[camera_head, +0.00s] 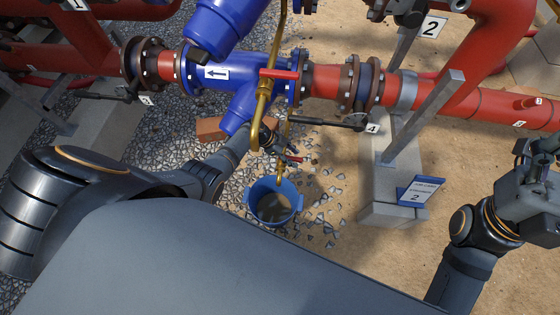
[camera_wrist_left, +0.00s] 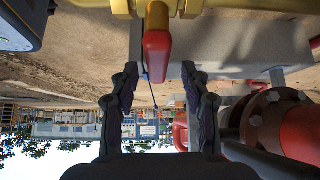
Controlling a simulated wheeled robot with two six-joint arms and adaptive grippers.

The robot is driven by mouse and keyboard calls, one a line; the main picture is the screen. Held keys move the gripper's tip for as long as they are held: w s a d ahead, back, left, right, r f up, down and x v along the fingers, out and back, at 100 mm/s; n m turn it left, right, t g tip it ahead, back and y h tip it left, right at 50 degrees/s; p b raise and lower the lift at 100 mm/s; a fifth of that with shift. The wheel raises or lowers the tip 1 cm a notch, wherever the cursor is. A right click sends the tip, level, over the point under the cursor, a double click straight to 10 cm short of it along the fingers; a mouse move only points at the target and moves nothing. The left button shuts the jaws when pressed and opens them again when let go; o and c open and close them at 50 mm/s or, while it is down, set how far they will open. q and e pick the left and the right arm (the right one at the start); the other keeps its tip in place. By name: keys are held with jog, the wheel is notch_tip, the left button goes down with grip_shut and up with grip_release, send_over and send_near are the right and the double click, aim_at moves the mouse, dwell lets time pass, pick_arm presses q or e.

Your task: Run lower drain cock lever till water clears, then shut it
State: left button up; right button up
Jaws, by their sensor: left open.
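The lower drain cock lever (camera_wrist_left: 157,48) has a red grip and shows large in the left wrist view, on a brass body (camera_wrist_left: 168,6). My left gripper (camera_wrist_left: 158,78) is open, and the lever's end lies between its two fingertips with a gap on each side. In the head view the left gripper (camera_head: 284,148) is at the lower brass pipe, above the blue bucket (camera_head: 293,214). The lower cock is partly hidden there by the gripper. The bucket holds dark water. My right gripper (camera_head: 538,165) is at the right edge; its fingers are unclear.
A second red lever (camera_head: 280,74) sits higher on the brass pipe, by the blue strainer body (camera_head: 236,82). A black valve handle (camera_head: 325,122) sticks out left of tag 4. A brick (camera_head: 208,130) lies behind my left arm. A concrete plinth (camera_head: 385,214) with a blue sign (camera_head: 421,190) stands right.

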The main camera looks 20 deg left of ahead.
pick_arm(q)
jog(key=o, duration=0.3)
jog(key=shift+o, duration=0.2)
jog(key=shift+s+a+r+p, duration=0.1)
jog(key=shift+a+r+p, duration=0.2)
jog(key=shift+r+p, duration=0.15)
jog(key=p+v, duration=0.3)
jog(key=v, duration=0.2)
jog(key=shift+s+a+r+p, duration=0.1)
jog(key=shift+a+r+p, duration=0.15)
jog(key=shift+r+p, duration=0.1)
